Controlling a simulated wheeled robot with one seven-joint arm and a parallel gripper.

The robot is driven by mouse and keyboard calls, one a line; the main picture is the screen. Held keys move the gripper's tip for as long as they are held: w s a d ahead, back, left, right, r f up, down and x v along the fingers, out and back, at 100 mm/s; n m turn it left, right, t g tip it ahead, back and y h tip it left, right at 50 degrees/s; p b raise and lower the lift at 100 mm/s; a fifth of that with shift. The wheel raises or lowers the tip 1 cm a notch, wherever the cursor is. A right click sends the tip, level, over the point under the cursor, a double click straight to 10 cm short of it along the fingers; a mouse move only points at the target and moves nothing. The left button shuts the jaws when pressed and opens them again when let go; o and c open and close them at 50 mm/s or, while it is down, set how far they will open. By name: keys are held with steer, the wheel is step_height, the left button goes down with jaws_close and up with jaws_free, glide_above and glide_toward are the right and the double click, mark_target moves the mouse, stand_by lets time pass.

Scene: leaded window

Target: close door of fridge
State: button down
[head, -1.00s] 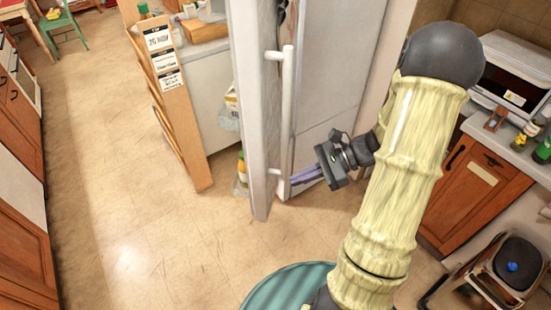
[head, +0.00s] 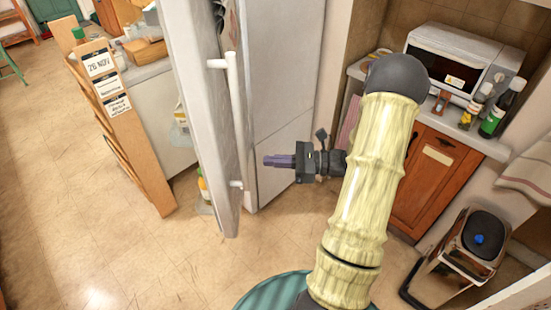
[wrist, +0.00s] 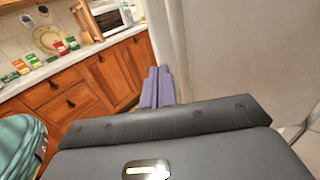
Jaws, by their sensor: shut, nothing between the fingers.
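The white fridge (head: 278,75) stands at the centre back of the head view. Its door (head: 192,85) is swung open towards me, left of the fridge body. A vertical white handle (head: 238,120) runs along the door. My gripper (head: 268,161) is shut and empty, with purple fingers pointing left. In the picture it is just right of the handle's lower end, in front of the fridge body, and appears apart from the door. The wrist view shows the fingers (wrist: 157,87) together, with a pale grey surface (wrist: 245,45) to their right.
A wooden rack with cards (head: 125,130) stands left of the door. At right are a microwave (head: 455,65) and bottles on a counter, a wooden cabinet (head: 430,195) and a bin (head: 460,260). Tiled floor (head: 110,235) is clear at front left.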

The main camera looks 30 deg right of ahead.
mark_target(221, 159)
steer(key=p+x, duration=0.2)
steer(key=x, duration=0.8)
steer(key=shift+r, duration=0.1)
steer(key=shift+w+a, duration=0.25)
steer(key=shift+a, duration=0.15)
steer(key=shift+w+a, duration=0.1)
steer(key=shift+w, duration=0.05)
